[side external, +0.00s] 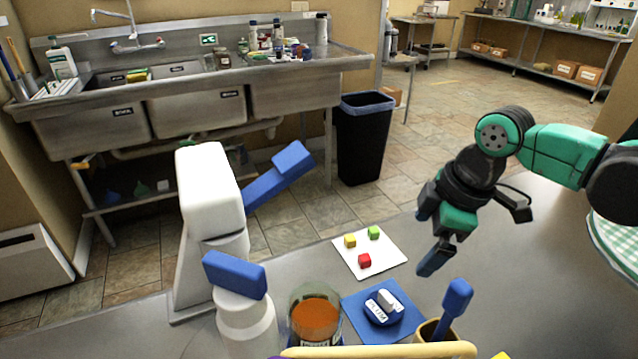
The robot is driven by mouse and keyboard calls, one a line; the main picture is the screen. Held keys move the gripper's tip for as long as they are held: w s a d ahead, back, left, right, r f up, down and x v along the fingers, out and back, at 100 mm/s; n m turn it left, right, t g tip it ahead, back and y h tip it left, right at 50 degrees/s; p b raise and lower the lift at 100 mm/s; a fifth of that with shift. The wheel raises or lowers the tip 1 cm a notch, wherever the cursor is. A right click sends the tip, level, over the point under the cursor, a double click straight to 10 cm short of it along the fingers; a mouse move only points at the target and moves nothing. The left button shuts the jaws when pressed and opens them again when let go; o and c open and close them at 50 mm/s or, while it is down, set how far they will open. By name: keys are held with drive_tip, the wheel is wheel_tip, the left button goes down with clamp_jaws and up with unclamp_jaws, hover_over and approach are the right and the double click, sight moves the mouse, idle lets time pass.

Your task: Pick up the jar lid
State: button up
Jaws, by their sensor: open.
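The jar lid (376,316) is a round dark-blue disc with a white raised grip and a white label whose text is hard to read. It lies on a blue square mat (404,327) near the table's front edge. A glass jar (315,316) with orange contents stands just left of the mat, partly cut off by the bottom edge. My gripper (476,240) is above the table, to the right of and beyond the lid. Its fingers are spread wide with nothing between them, well apart from the lid.
A white card (381,263) with yellow, green and red cubes lies behind the mat. White stands with blue parts (209,190) rise at left. A cup with a blue-handled tool (457,298) stands right of the mat.

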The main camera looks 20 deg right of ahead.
sight(387, 296)
drive_tip(key=a+f+n+g, duration=0.1)
drive_tip(key=n, duration=0.1)
drive_tip(key=a+f+n+g, duration=0.1)
drive_tip(key=a+n, duration=0.1)
drive_tip(key=a+f+n, duration=0.1)
drive_tip(key=n, duration=0.2)
drive_tip(key=shift+s+a+f+g+h, duration=0.1)
drive_tip(key=shift+a+f+g+h, duration=0.1)
drive_tip(key=shift+f+g+h, duration=0.15)
drive_tip(key=shift+s+a+f+n+g, duration=0.1)
drive_tip(key=shift+a+f+n+g, duration=0.2)
drive_tip(key=shift+n, duration=0.4)
drive_tip(key=shift+f, duration=2.75)
drive_tip(key=c, duration=1.2)
